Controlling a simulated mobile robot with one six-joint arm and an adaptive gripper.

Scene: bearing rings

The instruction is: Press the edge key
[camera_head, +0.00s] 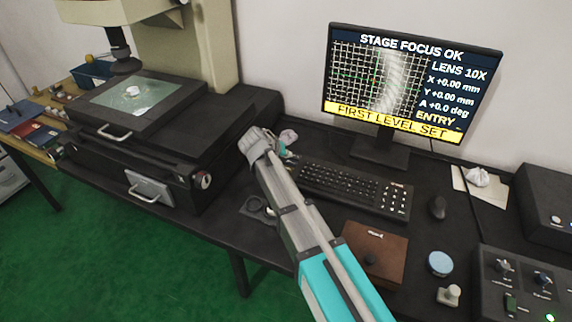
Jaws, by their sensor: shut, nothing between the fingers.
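The black keyboard (335,184) lies on the dark desk in front of the monitor. Its keys are too small to read, so I cannot tell which one is the edge key. My gripper (284,151) is at the far end of my arm, near the keyboard's left end. It is shut and empty, and partly hidden behind my wrist. I cannot tell its height above the desk. The monitor (410,85) reads "STAGE FOCUS OK", "LENS 10X", "ENTRY" and "FIRST LEVEL SET", beside a grid picture with a pale curved band.
A measuring machine with a glass stage (155,96) stands at left. A mouse (437,207), a brown notebook (385,247), a blue-lidded tin (440,263) and a control box (520,280) lie at right. Crumpled paper (478,176) lies near the monitor.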

